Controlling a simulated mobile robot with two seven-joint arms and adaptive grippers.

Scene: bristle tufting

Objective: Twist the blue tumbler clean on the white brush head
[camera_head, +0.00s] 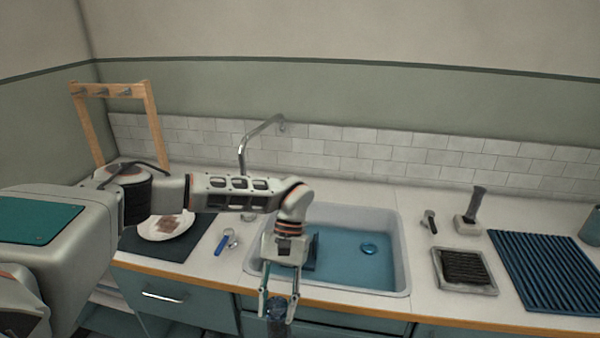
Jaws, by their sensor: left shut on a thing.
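My left gripper (277,312) reaches over the front edge of the sink, pointing down. Its two fingers are shut on the blue tumbler (277,324), which looks dark blue and is partly cut off by the bottom of the picture. The tumbler is held in front of the counter edge. An upright brush with a dark grey column (478,203) stands on a pale block (467,226) at the right of the sink. No brush head that is clearly white shows, and I cannot tell whether this is it. My right gripper is not in view.
A pale tray with black bristles (465,267) and a ribbed blue mat (545,270) lie to the right. A faucet (258,135) stands behind; a plate (158,230) lies left.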

